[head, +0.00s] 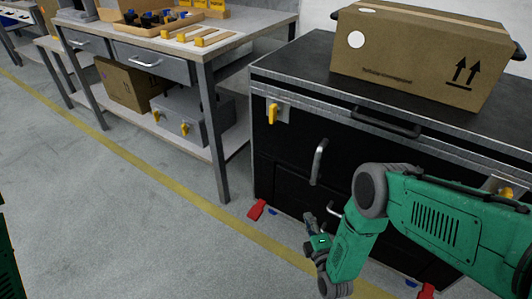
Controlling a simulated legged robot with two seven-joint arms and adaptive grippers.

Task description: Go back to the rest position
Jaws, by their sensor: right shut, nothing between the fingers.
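My right arm comes in from the right edge and hangs bent in front of the black cabinet (290,185). My right gripper (309,219) is at the arm's lower left end, small and dark, with its fingers pointing up in the picture. It is shut and holds nothing. It shows in front of the cabinet's lower front and the floor; I cannot tell its exact gap to the cabinet. My left gripper is not in view.
A cardboard box (425,58) stands on the cabinet. A workbench (208,120) at left holds a tray of parts, with a cardboard box (125,84) and grey case (185,115) below. A yellow line (150,178) crosses the open floor. Red casters (257,209) sit under the cabinet.

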